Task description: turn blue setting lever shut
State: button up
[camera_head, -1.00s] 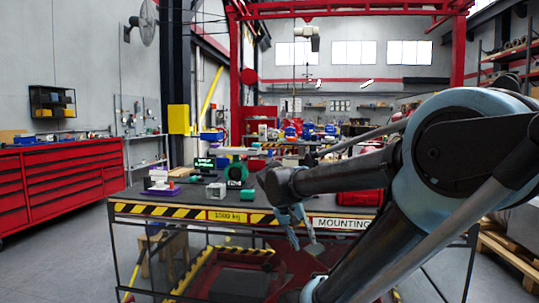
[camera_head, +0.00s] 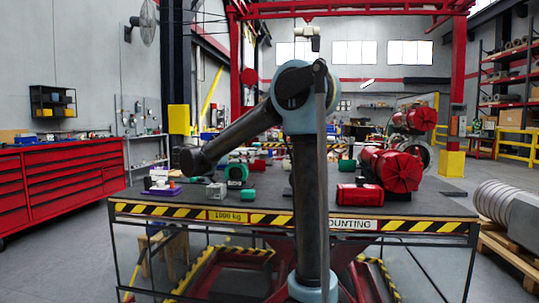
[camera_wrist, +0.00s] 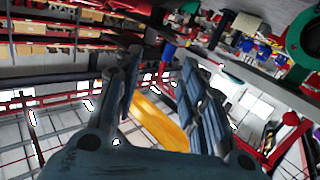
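I cannot make out a blue setting lever for certain in either view. The valve and actuator parts stand on the dark workbench (camera_head: 300,204): a green round body (camera_head: 237,173), a large red actuator (camera_head: 392,168) and a red block (camera_head: 360,194). In the wrist view a green ring-shaped part (camera_wrist: 303,42) shows at the upper right, with small blue parts near the top. My gripper (camera_wrist: 160,85) is open, its two fingers apart with nothing between them. In the head view my gripper cannot be made out; my arm reaches left over the bench.
A small purple and white part (camera_head: 161,182) and a grey cube (camera_head: 216,190) sit at the bench's left. Red drawer cabinets (camera_head: 70,180) stand at the far left. A pallet with a grey ribbed part (camera_head: 510,212) is at the right.

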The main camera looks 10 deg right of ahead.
aim_at(270, 151)
jog(key=shift+m+h, duration=0.3)
jog(key=shift+m, duration=0.2)
jog(key=x, duration=0.5)
jog(key=w+r+x, duration=0.1)
jog(key=x, duration=0.4)
jog(key=w+a+x, duration=0.1)
jog(key=x, duration=0.4)
jog(key=shift+w+r, duration=0.2)
jog(key=shift+r, duration=0.1)
jog(key=shift+a, duration=0.1)
jog(key=shift+c, duration=0.4)
grip_shut()
